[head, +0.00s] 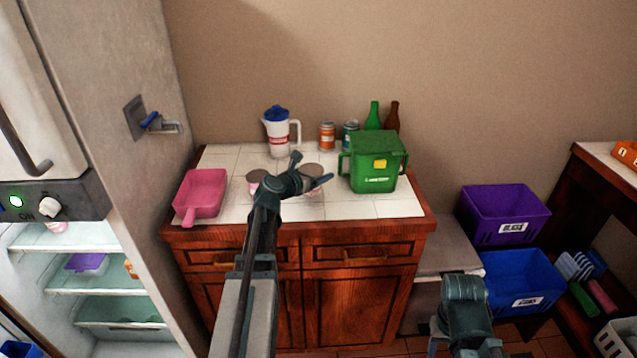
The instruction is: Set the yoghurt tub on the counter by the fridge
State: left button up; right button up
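Two small tubs with grey-brown lids stand on the tiled counter (235,212) beside the fridge (130,60). The left tub (253,177) is partly behind my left gripper, and the right tub (312,170) is partly hidden by its fingers. A similar small pale pink tub (57,227) shows on the fridge's top shelf; its label is too small to read. My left gripper (309,170) is over the counter with its fingers spread apart, and I see nothing clearly held. My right arm's end (465,305) is low at the bottom right; its fingers are not clear.
On the counter are a pink scoop (203,193), a white jug (278,137), two cans (327,136), a green bin (376,163) and two bottles (373,115). Purple (505,214) and blue (522,284) crates stand at right.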

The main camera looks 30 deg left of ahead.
pick_arm(q)
jog(key=shift+f+b, duration=0.8)
jog(key=shift+f, duration=0.4)
pick_arm(e)
jog(key=shift+s+a+f, duration=0.1)
jog(key=shift+f, duration=1.15)
pick_arm(q)
jog(key=shift+f, duration=0.2)
jog(key=o, duration=1.3)
jog(key=shift+o, duration=0.2)
jog(key=shift+r, duration=0.25)
jog(key=p+v, duration=0.3)
jog(key=v, duration=0.9)
jog(key=shift+p, duration=0.3)
jog(key=shift+a, duration=0.1)
pick_arm(e)
notch_tip(320, 180, up, 4)
jog(key=shift+f, duration=0.2)
jog(key=shift+s, duration=0.1)
